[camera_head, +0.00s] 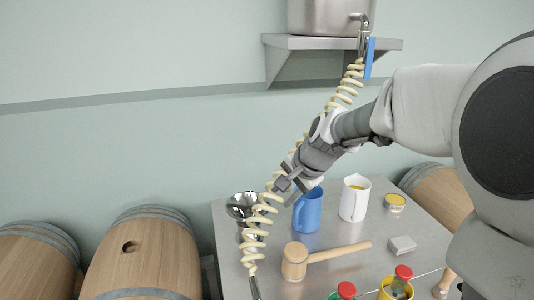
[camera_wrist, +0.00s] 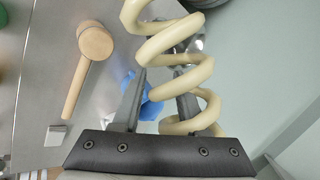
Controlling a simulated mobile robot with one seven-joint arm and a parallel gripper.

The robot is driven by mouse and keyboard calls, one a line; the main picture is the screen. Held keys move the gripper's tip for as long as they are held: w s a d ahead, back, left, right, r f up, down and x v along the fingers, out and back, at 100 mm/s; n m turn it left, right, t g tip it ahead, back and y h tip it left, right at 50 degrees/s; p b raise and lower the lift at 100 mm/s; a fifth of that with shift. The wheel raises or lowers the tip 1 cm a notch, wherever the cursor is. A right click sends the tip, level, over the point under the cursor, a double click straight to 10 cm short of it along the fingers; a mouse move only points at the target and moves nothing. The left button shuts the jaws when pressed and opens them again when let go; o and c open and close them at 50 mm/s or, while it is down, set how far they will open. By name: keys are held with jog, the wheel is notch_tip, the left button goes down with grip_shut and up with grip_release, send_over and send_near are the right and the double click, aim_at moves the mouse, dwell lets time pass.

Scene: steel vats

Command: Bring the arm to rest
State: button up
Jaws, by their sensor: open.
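My arm reaches from the right across the head view, with my gripper (camera_head: 284,189) above the left part of the steel table (camera_head: 228,232). In the wrist view my gripper (camera_wrist: 162,75) shows two fingers apart. A cream coiled hose (camera_head: 262,215) runs from the tap on the wall shelf down past my gripper to the table's left side. In the wrist view the hose (camera_wrist: 170,40) crosses close by the right finger. I cannot tell whether it touches the finger or lies between the fingers.
A blue jug (camera_head: 308,212), white jug (camera_head: 354,198), mallet (camera_head: 296,262), metal funnel-like vessel (camera_head: 241,206), grey block (camera_head: 402,245), yellow tin (camera_head: 395,202) and red-lidded jars (camera_head: 397,284) stand on the table. Barrels (camera_head: 140,257) flank it. A steel vat (camera_head: 325,18) sits on the shelf (camera_head: 290,43).

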jog(key=s+d+r+n+h, duration=0.1)
jog(key=s+d+n, duration=0.1)
jog(key=s, duration=0.7)
jog(key=s+d+r+n+h, duration=0.1)
jog(key=s+n, duration=0.3)
jog(key=s, duration=0.5)
jog(key=s+d+r+n+h, duration=0.1)
jog(key=s+d+n, duration=0.2)
jog(key=s, duration=0.6)
jog(key=shift+d+n, duration=0.25)
jog(key=shift+n, duration=0.25)
jog(key=shift+a+r, duration=0.15)
jog(key=shift+a, duration=0.05)
